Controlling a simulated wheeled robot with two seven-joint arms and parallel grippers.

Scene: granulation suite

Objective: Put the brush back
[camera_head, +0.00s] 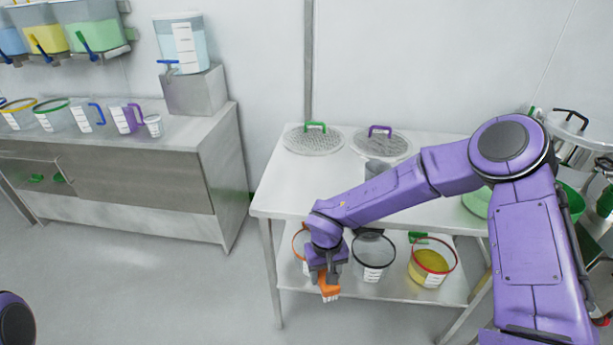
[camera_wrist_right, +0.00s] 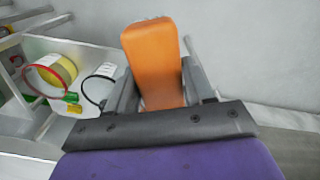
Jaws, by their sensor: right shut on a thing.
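The brush (camera_head: 329,289) shows as an orange block with a pale lower edge in the head view. My right gripper (camera_head: 327,274) is shut on it and holds it in front of the left part of the table's lower shelf. In the right wrist view the brush (camera_wrist_right: 153,60) shows as a broad orange piece standing up between the fingers. Its bristles cannot be made out there. My left gripper is out of view; only a piece of my left arm shows at the lower left.
The white table (camera_head: 275,195) carries two round mesh screens (camera_head: 314,140) with coloured handles. Its lower shelf holds a black-rimmed bucket (camera_head: 373,254) and a red-rimmed bucket (camera_head: 432,263) with yellow contents. A steel cabinet (camera_head: 130,185) with jugs stands left. The floor between is clear.

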